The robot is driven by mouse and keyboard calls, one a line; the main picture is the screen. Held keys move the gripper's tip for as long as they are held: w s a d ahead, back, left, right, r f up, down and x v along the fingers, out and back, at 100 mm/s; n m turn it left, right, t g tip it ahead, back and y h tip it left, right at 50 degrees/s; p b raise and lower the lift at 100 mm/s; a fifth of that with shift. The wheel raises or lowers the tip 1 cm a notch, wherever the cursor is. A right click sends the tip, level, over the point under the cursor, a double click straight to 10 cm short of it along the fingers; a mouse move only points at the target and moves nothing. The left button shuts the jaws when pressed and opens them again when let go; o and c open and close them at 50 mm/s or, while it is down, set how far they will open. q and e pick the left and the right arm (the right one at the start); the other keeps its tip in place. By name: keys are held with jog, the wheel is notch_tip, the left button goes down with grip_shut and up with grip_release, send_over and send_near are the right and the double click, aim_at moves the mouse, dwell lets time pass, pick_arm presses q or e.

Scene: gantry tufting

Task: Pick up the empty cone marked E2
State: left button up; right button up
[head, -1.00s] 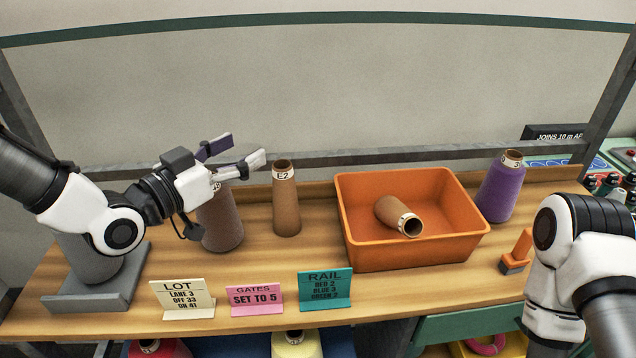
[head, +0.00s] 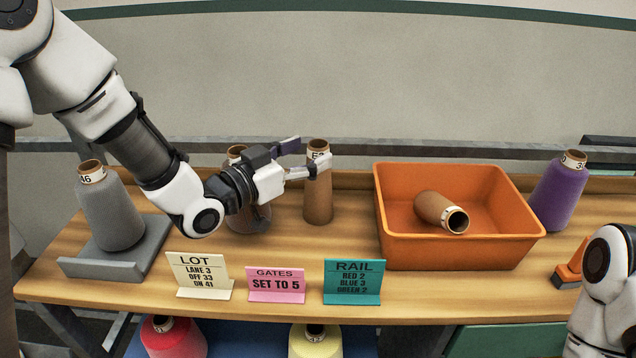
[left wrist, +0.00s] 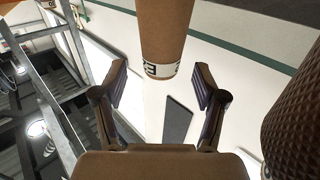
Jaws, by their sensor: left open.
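The brown empty cone marked E2 (head: 318,203) stands upright on the wooden table, left of the orange bin. My left gripper (head: 307,156) is open at the cone's upper end, one finger on the far side and one on the near side, partly hiding the label. In the left wrist view the cone (left wrist: 166,30) and its white label band lie ahead between the two open fingers (left wrist: 160,92), with a gap on both sides. My right gripper is out of view; only part of my right arm shows at lower right.
A brown yarn cone (head: 247,213) stands close left of E2, partly behind my left gripper. The orange bin (head: 460,252) holds a lying empty cone (head: 440,212). A grey cone (head: 110,215) and purple cone (head: 558,195) stand at the sides. Sign cards (head: 276,285) line the front.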

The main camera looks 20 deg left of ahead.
pick_arm(q)
jog(key=x, duration=0.3)
jog(key=shift+w+f, duration=0.1)
jog(key=shift+w, duration=0.2)
jog(key=shift+s, duration=0.2)
jog(key=shift+c, duration=0.9)
jog(key=c, duration=1)
jog(key=shift+o, duration=0.2)
